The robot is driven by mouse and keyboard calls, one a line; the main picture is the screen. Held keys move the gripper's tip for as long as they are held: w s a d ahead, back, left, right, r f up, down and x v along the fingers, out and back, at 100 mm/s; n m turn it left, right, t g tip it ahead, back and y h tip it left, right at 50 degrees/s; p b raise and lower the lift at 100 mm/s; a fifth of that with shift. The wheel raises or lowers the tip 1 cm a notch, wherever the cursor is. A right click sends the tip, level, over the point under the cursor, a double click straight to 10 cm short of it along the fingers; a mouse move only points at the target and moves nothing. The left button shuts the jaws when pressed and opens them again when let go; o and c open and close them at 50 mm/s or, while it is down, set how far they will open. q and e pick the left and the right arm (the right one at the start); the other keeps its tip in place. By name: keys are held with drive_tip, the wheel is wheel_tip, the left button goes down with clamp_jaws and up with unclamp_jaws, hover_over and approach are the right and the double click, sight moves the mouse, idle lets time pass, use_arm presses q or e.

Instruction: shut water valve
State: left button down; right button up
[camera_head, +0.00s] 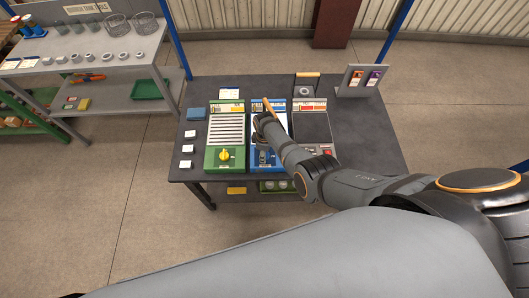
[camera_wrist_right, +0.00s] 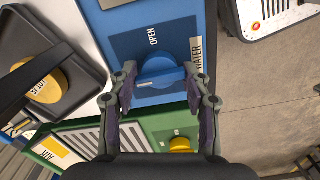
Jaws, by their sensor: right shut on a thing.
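The water valve is a blue knob (camera_wrist_right: 160,72) on a blue panel (camera_wrist_right: 131,20) marked OPEN and WATER. In the right wrist view the knob has a pale mark on its lower left part, away from the word OPEN. My right gripper (camera_wrist_right: 164,80) has a finger on each side of the knob and is shut on it. My left gripper is not in view.
A green panel (camera_head: 225,130) with a yellow knob (camera_head: 224,155) stands close on the left. A panel with a red button (camera_head: 328,153) is on the right, partly under my arm. A sign stand (camera_head: 362,80) is at the back right. A grey workbench (camera_head: 95,55) is further left.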

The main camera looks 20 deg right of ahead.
drive_tip(key=o, duration=0.9)
wheel_tip(320, 180, up, 12)
idle(0.3)
